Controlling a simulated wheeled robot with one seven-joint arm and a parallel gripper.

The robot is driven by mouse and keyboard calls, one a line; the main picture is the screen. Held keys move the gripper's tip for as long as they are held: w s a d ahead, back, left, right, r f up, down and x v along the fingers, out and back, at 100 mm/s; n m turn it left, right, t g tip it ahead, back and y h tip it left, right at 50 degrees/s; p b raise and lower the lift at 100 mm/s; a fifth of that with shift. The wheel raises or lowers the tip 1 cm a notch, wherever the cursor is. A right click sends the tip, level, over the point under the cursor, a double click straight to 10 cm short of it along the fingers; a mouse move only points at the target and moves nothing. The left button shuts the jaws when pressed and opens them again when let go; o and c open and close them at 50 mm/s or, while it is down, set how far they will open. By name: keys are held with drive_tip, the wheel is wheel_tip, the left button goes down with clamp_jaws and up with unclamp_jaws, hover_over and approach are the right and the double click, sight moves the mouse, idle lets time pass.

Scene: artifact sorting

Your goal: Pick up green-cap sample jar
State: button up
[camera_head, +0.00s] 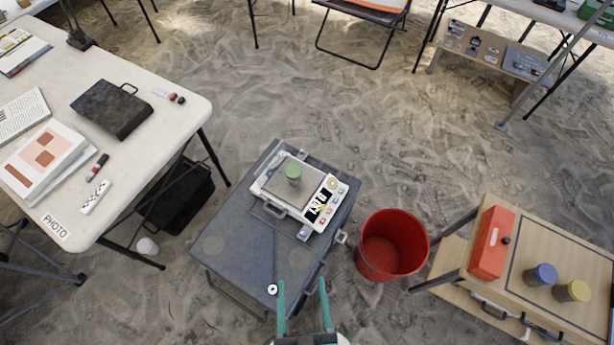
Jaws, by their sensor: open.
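The green-cap sample jar (294,174) stands upright on the pan of a white scale (270,187). The scale sits on the far part of a dark grey case-like table (232,250) in the middle of the view. My gripper (302,288) is at the bottom centre, over the near edge of that table. Its two teal fingers are apart with nothing between them. It is well short of the jar, and the jar is not covered by it.
A red bucket (391,246) stands on the sand right of the grey table. A wooden table at right holds a red box (492,243), a blue-cap jar (541,274) and a yellow-cap jar (572,291). A white table (150,120) with papers and a black box stands at left.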

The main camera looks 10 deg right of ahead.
drive_tip(key=shift+n+g+y, duration=0.3)
drive_tip(key=shift+n+g, duration=0.1)
drive_tip(key=shift+g, duration=0.5)
drive_tip(key=w+f, duration=0.7)
drive_tip(key=w, duration=0.1)
drive_tip(key=w+d+f, duration=0.1)
drive_tip(key=w+f, duration=0.7)
drive_tip(key=w+d+f, duration=0.1)
drive_tip(key=w+f, duration=0.7)
drive_tip(key=w, duration=0.1)
drive_tip(key=shift+d+f, duration=0.1)
drive_tip(key=shift+f, duration=0.15)
drive_tip(key=y, duration=0.1)
approach(295, 182)
drive_tip(key=shift+w+f+n, duration=0.4)
drive_tip(key=shift+w+f, duration=0.3)
drive_tip(key=x, duration=0.6)
drive_tip(key=shift+r, duration=0.15)
drive_tip(key=shift+r+x, duration=0.15)
drive_tip(key=shift+x, duration=1.1)
drive_tip(key=shift+r+x, duration=0.2)
drive_tip(key=shift+x, duration=1.05)
drive_tip(key=shift+w, duration=0.15)
